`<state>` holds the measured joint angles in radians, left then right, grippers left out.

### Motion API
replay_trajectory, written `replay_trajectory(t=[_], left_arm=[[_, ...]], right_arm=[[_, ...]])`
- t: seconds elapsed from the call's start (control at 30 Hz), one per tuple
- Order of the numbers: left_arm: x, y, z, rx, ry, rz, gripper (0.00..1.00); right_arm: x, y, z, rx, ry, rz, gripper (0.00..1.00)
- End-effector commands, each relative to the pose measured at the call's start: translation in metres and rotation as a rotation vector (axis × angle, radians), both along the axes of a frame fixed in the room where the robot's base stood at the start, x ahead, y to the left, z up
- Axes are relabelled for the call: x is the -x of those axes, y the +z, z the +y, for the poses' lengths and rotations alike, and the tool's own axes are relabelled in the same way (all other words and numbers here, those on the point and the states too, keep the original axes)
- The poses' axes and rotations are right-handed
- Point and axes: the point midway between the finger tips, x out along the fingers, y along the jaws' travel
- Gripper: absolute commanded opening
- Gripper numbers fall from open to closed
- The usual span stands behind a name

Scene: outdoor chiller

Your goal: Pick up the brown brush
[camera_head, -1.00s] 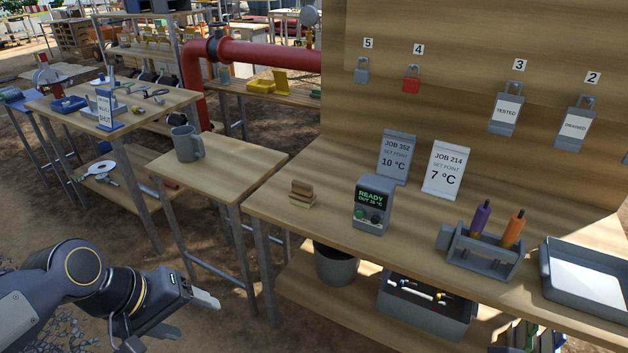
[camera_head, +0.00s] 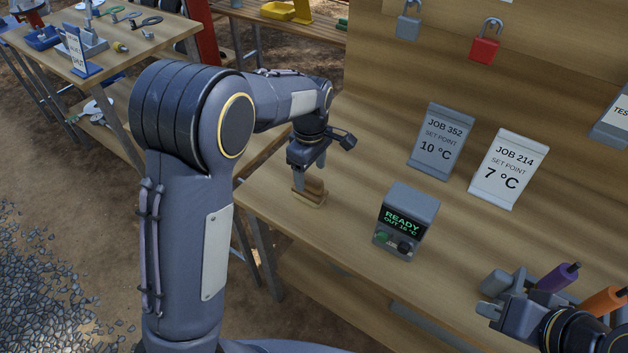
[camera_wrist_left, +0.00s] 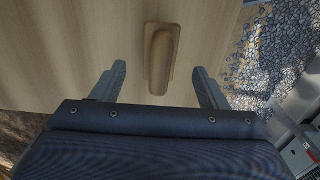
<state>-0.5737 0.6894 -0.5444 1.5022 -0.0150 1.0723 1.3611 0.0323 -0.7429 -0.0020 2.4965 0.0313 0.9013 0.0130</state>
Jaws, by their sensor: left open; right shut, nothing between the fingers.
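The brown brush (camera_head: 310,194) lies on the wooden bench near its left edge, just left of the small display box. In the left wrist view the brush (camera_wrist_left: 160,58) sits ahead of and between the two fingers, with bench showing on both sides of it. My left gripper (camera_head: 311,178) is over the brush in the head view, pointing down, and partly hides it. Its fingers (camera_wrist_left: 164,84) are spread and not touching the brush in the wrist view. My right gripper (camera_head: 496,309) shows at the lower right, near the tool holder, shut and empty.
A grey display box (camera_head: 408,215) reading READY stands right of the brush. Two job signs, JOB 352 (camera_head: 441,138) and JOB 214 (camera_head: 507,170), stand behind. Padlocks hang on the back board. A purple-handled tool (camera_head: 560,277) and an orange one (camera_head: 603,300) are at the right.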

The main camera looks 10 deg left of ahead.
Motion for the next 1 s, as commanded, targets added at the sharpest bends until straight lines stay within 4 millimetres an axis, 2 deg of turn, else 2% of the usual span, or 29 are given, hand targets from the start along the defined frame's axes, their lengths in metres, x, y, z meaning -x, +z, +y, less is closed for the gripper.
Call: replay_trajectory(t=[0.4, 0.7, 0.77, 1.0], left_arm=[[-0.001, -0.056, 0.002, 0.001, -0.001, 0.003, 0.67], [-0.001, -0.063, 0.002, 0.002, -0.002, 0.0, 0.67], [-0.001, -0.063, 0.002, 0.002, -0.002, 0.0, 0.62], [-0.001, -0.063, 0.002, 0.002, -0.002, 0.0, 0.31]], right_arm=[[0.0, 0.002, 0.0, 0.0, 0.0, 0.0, 0.0], [0.0, 0.002, 0.0, 0.0, 0.0, 0.0, 0.0], [0.0, 0.002, 0.0, 0.0, 0.0, 0.0, 0.0], [0.0, 0.002, 0.0, 0.0, 0.0, 0.0, 0.0]])
